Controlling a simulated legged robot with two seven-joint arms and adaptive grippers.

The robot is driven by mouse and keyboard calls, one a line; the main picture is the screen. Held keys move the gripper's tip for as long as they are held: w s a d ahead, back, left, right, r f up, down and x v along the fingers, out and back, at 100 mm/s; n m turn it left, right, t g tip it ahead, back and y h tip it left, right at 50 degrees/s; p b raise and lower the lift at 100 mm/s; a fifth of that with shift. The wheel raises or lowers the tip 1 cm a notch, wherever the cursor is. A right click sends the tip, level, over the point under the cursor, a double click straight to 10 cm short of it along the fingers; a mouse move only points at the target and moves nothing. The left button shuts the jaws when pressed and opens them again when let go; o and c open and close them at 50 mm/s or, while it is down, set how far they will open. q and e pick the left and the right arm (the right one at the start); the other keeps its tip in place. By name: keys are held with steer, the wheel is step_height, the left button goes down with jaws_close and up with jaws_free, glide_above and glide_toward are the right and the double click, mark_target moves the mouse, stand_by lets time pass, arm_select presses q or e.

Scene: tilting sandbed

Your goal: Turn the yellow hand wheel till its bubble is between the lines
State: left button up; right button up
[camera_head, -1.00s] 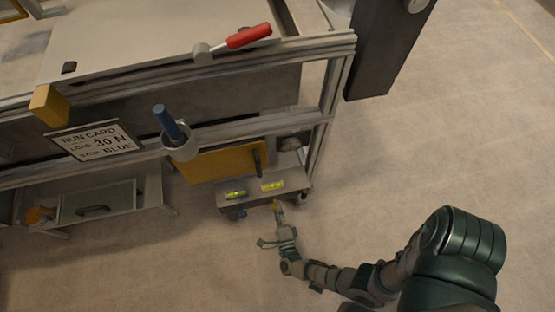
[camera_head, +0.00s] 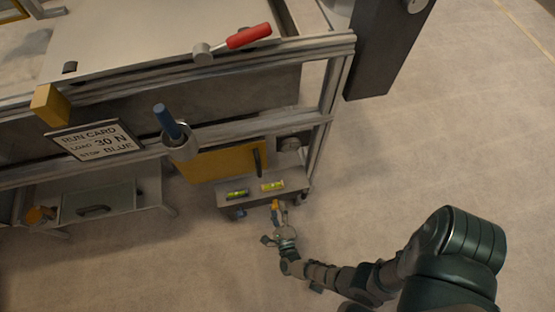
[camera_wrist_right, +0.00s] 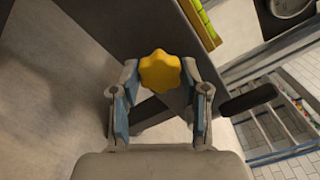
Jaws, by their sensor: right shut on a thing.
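The yellow hand wheel (camera_head: 275,204) is at the front edge of a grey ledge low on the bench. My right gripper (camera_head: 279,213) is shut on it. In the right wrist view the lobed yellow wheel (camera_wrist_right: 160,70) sits between the two fingertips. Two level vials lie on the ledge: a yellow one (camera_head: 272,186) nearer the wheel and a green one (camera_head: 237,194) to its left. Part of a vial (camera_wrist_right: 206,22) shows at the top of the right wrist view. The bubbles' places against the lines are too small to tell. My left gripper is not in view.
A small blue knob (camera_head: 240,212) is left of the gripper under the ledge. A yellow panel (camera_head: 220,163) with a dark handle stands behind the vials. A red-handled hammer (camera_head: 248,37) lies on the bench top. The floor at right is open.

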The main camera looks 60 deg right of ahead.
steer(key=shift+s+d+f, duration=0.1)
steer(key=shift+s+f, duration=0.3)
steer(key=o, duration=1.1)
steer(key=shift+w+r, duration=0.1)
steer(key=shift+w, duration=0.1)
steer(key=shift+w+r, duration=0.1)
steer(key=shift+r, duration=0.05)
